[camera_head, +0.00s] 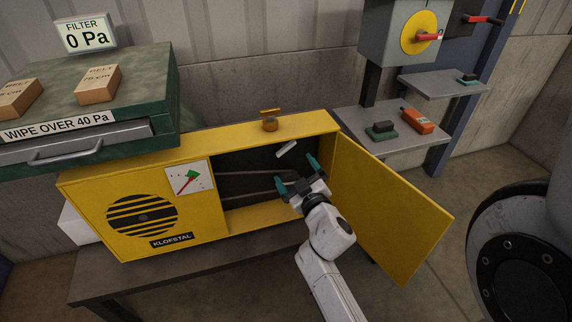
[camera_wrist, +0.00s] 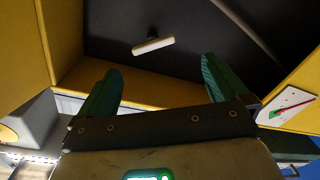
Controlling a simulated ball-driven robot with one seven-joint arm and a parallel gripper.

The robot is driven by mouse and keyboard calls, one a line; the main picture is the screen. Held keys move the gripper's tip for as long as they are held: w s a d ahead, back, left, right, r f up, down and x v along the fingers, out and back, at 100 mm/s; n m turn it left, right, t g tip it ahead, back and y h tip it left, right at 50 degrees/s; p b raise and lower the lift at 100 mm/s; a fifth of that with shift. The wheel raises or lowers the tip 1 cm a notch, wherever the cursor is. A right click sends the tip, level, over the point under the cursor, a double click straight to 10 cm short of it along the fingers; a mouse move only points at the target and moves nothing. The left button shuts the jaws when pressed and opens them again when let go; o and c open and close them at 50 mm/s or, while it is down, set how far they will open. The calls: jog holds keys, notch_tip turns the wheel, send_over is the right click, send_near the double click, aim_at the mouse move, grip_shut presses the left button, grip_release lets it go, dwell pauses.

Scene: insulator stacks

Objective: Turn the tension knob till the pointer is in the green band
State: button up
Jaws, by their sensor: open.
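A white bar-shaped handle (camera_head: 287,148), which looks like the tension knob, is in the dark inside of the open yellow cabinet (camera_head: 240,222). It also shows in the wrist view (camera_wrist: 153,45), beyond and between my fingertips. A white gauge (camera_head: 189,178) with a red pointer and a green band is on the cabinet's front, left of the opening. It shows at the right of the wrist view (camera_wrist: 288,106). The pointer is too small to read exactly against the band. My gripper (camera_head: 297,172) is open and empty at the opening, apart from the handle.
The yellow door (camera_head: 388,205) stands open to the right of my arm. Belt-like strands (camera_head: 245,196) cross the cabinet's inside. A brass-coloured piece (camera_head: 270,125) sits on the cabinet top. A green filter unit (camera_head: 150,85) stands at left, a grey shelf (camera_head: 365,150) at right.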

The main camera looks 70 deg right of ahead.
aim_at(287, 150)
jog(key=shift+n+g+h, duration=0.3)
jog(key=shift+n+h, duration=0.1)
jog(key=shift+n, duration=0.1)
jog(key=x, duration=1)
jog(key=shift+d+r+b, duration=0.1)
jog(key=shift+d+b, duration=0.2)
jog(key=shift+b, duration=0.1)
jog(key=c, duration=1)
